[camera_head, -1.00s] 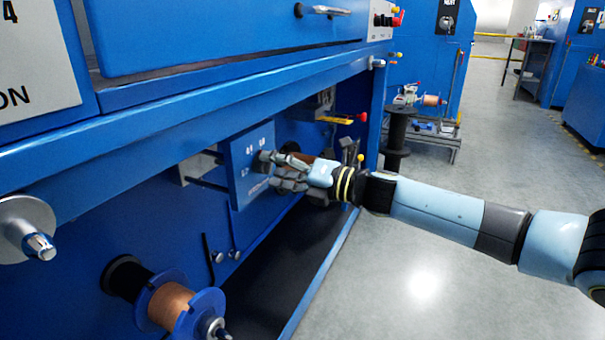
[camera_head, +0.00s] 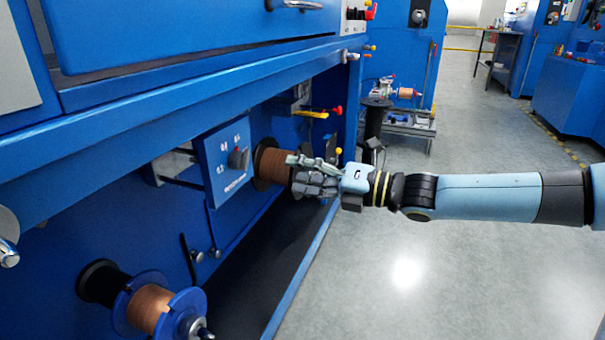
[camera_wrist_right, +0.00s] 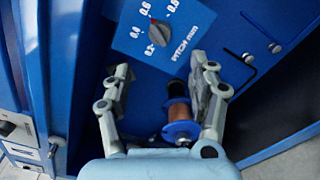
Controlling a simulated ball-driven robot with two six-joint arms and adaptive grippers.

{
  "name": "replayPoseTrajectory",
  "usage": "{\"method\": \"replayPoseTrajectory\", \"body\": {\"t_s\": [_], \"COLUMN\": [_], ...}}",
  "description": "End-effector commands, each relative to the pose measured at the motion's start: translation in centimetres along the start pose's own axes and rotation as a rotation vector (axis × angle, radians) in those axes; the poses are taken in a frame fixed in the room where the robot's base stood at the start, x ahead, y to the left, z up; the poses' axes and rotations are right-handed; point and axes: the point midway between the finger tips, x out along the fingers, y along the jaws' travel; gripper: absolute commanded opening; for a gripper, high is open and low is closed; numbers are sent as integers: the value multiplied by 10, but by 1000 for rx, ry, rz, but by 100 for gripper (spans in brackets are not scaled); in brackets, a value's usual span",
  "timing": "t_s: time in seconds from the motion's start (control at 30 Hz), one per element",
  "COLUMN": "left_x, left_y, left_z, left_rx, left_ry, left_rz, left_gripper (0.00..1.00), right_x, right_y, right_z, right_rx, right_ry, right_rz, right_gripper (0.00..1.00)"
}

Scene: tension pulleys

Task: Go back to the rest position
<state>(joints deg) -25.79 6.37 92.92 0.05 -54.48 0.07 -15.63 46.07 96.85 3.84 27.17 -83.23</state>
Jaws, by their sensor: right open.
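My right gripper (camera_head: 298,176) is in front of the blue machine's lower bay, with its arm coming in from the right. In the right wrist view its two fingers (camera_wrist_right: 158,90) are spread apart with nothing between their tips. The blue pitch panel (camera_head: 228,165) has a dark knob (camera_head: 238,158), which also shows in the right wrist view (camera_wrist_right: 159,33). The gripper is clear of the knob, to its right in the head view. A copper-wound spool (camera_head: 272,165) sits behind the fingers and is partly hidden. My left gripper is not in view.
Another copper spool with blue flanges (camera_head: 152,306) sticks out at the lower left. The machine's blue beam (camera_head: 190,112) runs above the bay. A dark spool stand (camera_head: 375,125) and a small cart (camera_head: 408,125) stand beyond. The grey floor (camera_head: 460,270) at the right is open.

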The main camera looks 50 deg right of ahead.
Motion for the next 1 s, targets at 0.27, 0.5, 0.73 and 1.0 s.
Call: {"method": "replayPoseTrajectory", "body": {"t_s": [0.27, 0.5, 0.73, 1.0], "left_x": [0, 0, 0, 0], "left_y": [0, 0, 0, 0], "left_z": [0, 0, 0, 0], "left_rx": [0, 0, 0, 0], "left_ry": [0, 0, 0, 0], "left_rz": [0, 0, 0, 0], "left_gripper": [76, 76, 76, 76], "right_x": [0, -15, -74, -168], "right_y": [0, -17, -123, -181], "right_z": [0, -36, -160, -296], "right_rx": [1, 102, 712, 1374], "right_ry": [0, -43, -241, -612], "right_rz": [0, -34, -504, -1037], "right_gripper": [60, 60, 60, 60]}}
